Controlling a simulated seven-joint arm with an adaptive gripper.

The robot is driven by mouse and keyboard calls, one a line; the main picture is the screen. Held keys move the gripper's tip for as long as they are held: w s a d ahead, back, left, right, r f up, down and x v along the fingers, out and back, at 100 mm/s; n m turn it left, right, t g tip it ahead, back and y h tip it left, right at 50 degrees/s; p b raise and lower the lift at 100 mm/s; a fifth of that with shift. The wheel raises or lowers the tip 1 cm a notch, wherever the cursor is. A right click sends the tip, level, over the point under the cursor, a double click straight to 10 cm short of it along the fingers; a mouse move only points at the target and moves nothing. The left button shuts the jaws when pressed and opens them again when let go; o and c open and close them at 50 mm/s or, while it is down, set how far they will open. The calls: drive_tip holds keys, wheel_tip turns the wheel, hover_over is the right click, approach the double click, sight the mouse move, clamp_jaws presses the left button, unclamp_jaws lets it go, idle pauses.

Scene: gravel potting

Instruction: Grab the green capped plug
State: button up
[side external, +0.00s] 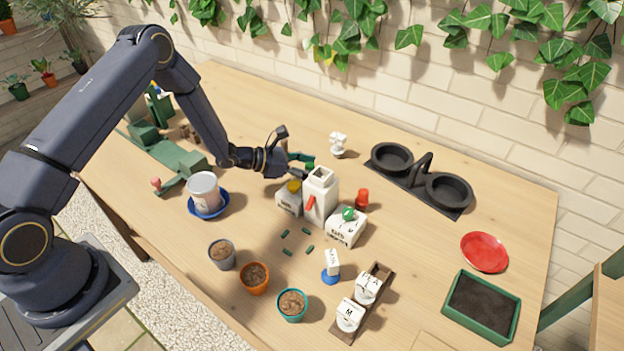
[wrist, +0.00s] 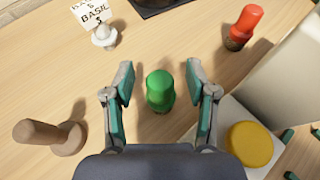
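The green capped plug (wrist: 160,88) stands on the wooden table in the wrist view, seen from above with its green cap toward the camera. My gripper (wrist: 162,82) is open, with one teal-padded finger on each side of the plug. Gaps show between the cap and both fingers, so neither seems to touch it. In the side external view, my gripper (side external: 298,158) is low over the table behind the white bottle-like container, and it partly hides the plug there. Another green knob (side external: 348,213) sits on a white labelled box.
A red-capped plug (wrist: 240,27) stands to the right, near the tall white container (side external: 320,194). A yellow cap (wrist: 248,143) tops a white box close to my right finger. A basil marker (wrist: 104,35) and a wooden-handled object (wrist: 50,135) stand left.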

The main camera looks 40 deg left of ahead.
clamp_jaws()
drive_tip(key=shift+r, duration=0.1)
idle(0.3)
